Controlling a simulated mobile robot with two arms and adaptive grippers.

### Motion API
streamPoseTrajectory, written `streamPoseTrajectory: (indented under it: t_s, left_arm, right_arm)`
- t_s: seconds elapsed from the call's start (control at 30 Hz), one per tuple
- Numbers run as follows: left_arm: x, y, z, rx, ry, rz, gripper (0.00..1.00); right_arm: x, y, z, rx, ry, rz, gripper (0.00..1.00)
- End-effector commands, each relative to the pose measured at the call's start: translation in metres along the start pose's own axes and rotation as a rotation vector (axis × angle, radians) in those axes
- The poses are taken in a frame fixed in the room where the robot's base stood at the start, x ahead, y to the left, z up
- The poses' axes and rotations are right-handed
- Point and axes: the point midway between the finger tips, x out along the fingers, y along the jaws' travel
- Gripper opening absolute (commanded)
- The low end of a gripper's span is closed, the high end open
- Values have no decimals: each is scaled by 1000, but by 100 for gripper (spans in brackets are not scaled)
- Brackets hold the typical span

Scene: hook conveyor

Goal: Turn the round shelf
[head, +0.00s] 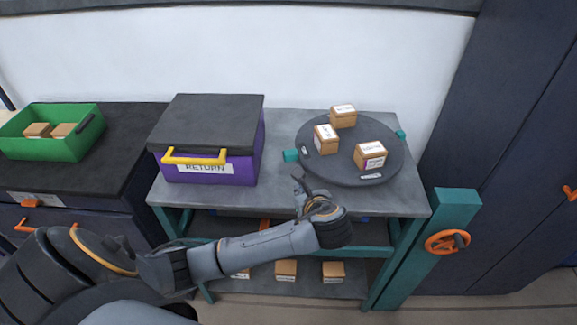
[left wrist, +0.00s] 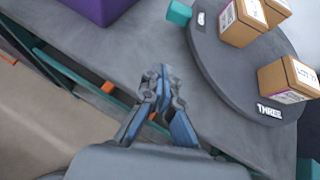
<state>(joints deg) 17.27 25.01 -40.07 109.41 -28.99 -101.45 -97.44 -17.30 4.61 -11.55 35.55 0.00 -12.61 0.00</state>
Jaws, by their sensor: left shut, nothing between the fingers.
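The round shelf (head: 337,165) is a dark grey disc on the grey table, at the right in the head view. It carries several cardboard boxes, with one box (head: 370,155) near its front edge. Teal tabs stick out from its rim, one at the left (head: 291,156) and one at the right (head: 400,134). In the left wrist view the disc (left wrist: 232,92) fills the upper right, with a "THREE" label on its rim. My left gripper (head: 298,182) is shut and empty, just in front of the disc's left side and apart from it; it also shows in the left wrist view (left wrist: 160,72).
A purple RETURN box (head: 212,168) with a dark lid and yellow handle stands left on the table (head: 275,195). A green bin (head: 60,148) sits on the far-left counter. A teal post (head: 425,240) with an orange wheel stands at right. Boxes lie on the lower shelf.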

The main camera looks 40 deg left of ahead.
Motion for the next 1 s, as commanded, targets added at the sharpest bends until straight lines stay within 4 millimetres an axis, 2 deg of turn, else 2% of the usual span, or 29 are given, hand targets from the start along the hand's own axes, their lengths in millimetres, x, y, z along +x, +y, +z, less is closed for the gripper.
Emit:
streamPoseTrajectory:
  t_s: [0.17, 0.27, 0.63, 0.8, 1.0]
  left_arm:
    - [11, -1, 10, 56, -31, 11, 0]
    - [27, 0, 11, 54, -30, 12, 0]
    - [104, 0, 12, 51, -27, 11, 0]
    - [124, -1, 27, 50, -27, 9, 0]
    - [134, -1, 31, 51, -26, 7, 0]
  right_arm:
    - [-1, 1, -1, 1, 1, 1, 0]
    - [-3, 1, -1, 2, 1, 2, 0]
    - [-9, 2, -2, 3, 1, 2, 0]
    - [-16, 2, -3, 3, 1, 2, 0]
    - [-18, 2, -3, 2, 1, 2, 0]
